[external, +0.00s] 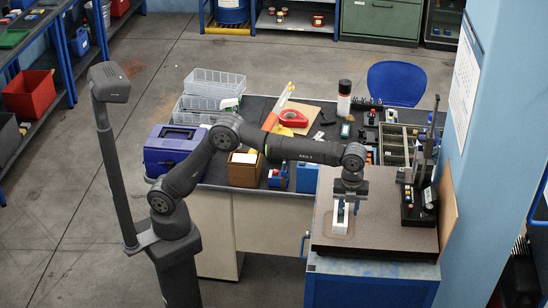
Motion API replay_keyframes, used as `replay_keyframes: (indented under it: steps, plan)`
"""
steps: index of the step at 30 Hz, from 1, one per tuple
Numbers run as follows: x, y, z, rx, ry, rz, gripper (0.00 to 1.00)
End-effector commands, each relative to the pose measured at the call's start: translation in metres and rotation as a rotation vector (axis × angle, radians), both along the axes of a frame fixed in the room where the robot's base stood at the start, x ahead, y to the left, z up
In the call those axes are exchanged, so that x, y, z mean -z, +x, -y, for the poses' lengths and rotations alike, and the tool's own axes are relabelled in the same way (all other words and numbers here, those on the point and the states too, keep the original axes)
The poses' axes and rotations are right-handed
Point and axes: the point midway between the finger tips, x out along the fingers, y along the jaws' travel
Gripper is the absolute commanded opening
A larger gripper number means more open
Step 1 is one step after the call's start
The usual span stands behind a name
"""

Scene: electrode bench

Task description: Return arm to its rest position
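My arm reaches to the right across the front of the cluttered bench (275,203). My gripper (343,208) points down over the speckled top of the blue cabinet (385,236), near its left side. A small white upright piece (341,221) shows at the fingertips. I cannot tell whether the fingers hold it or stand around it. The finger gap is too small to make out in this view. No electrode can be told apart.
A black stand with buttons (420,203) is on the cabinet, right of my gripper. A dark post (115,150) stands left. The cabinet's front top is clear.

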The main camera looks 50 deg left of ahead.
Motion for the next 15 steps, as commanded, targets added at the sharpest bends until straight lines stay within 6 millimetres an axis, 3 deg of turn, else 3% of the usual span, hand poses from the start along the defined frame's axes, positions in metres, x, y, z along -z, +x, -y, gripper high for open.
replay_keyframes:
  steps: [2, 15]
  plan:
    - [-0.016, 0.000, 0.000, 0.000, -0.001, 0.001, 0.33]
    - [-0.062, -0.077, 0.010, 0.004, 0.000, 0.000, 0.33]
